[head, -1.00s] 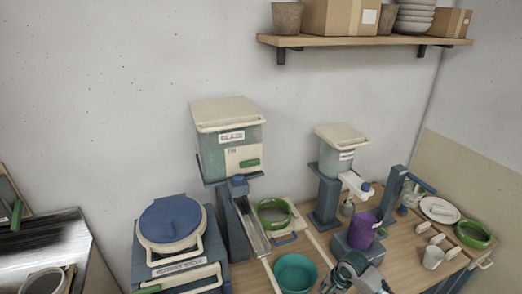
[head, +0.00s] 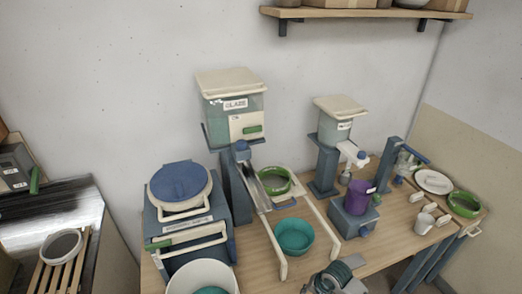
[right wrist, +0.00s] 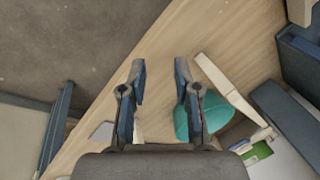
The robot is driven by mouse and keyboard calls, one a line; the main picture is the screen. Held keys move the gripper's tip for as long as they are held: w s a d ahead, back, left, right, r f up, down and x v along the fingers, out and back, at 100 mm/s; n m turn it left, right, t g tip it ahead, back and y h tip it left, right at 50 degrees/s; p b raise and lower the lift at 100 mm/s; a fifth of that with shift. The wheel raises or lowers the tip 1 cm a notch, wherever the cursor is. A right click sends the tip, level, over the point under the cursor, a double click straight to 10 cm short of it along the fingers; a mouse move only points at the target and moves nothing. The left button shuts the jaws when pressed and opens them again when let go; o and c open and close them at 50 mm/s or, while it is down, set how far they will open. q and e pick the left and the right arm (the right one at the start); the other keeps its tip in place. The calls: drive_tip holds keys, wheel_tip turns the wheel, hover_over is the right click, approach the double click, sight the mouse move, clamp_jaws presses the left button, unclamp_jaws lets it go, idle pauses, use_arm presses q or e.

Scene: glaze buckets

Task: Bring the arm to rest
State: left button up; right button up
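My right arm shows at the bottom edge of the head view, with dark curved links (head: 335,277) over the front of the wooden table; its fingers cannot be made out there. In the right wrist view my right gripper (right wrist: 160,82) has its two fingers apart, with bare table between the tips and nothing held. A teal bowl (right wrist: 200,115) lies beyond and beside the right finger in that view. It also stands on the table in the head view (head: 294,236). My left gripper is not in view.
A purple cup (head: 357,197) sits on a blue-grey stand. A glaze dispenser (head: 235,108) and a smaller dispenser (head: 338,126) stand behind. A blue-lidded machine (head: 182,185) and a white bucket (head: 202,277) are at left. A white mug (head: 424,223) and green ring (head: 465,203) are at right.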

drive_tip(key=s+a+f+n+t, duration=0.1)
drive_tip(key=s+a+f+n, duration=0.1)
drive_tip(key=s, duration=0.3)
drive_tip(key=s+a+f+n, duration=0.2)
drive_tip(key=s+f, duration=0.1)
drive_tip(key=s, duration=0.3)
drive_tip(key=s+d+n+h, duration=0.25)
drive_tip(key=s+d, duration=0.55)
drive_tip(key=s, duration=0.5)
drive_tip(key=s+f+g, duration=0.1)
drive_tip(key=s+f, duration=0.2)
drive_tip(key=f, duration=2.5)
drive_tip(key=s+d+f, duration=0.1)
drive_tip(key=s+f, duration=0.6)
drive_tip(key=s, duration=0.1)
drive_tip(key=s+d+f+g, duration=0.1)
drive_tip(key=s+d+f, duration=0.1)
drive_tip(key=s+f, duration=0.6)
drive_tip(key=shift+s+d+n, duration=0.25)
drive_tip(key=shift+s+n, duration=0.2)
drive_tip(key=shift+s, duration=0.05)
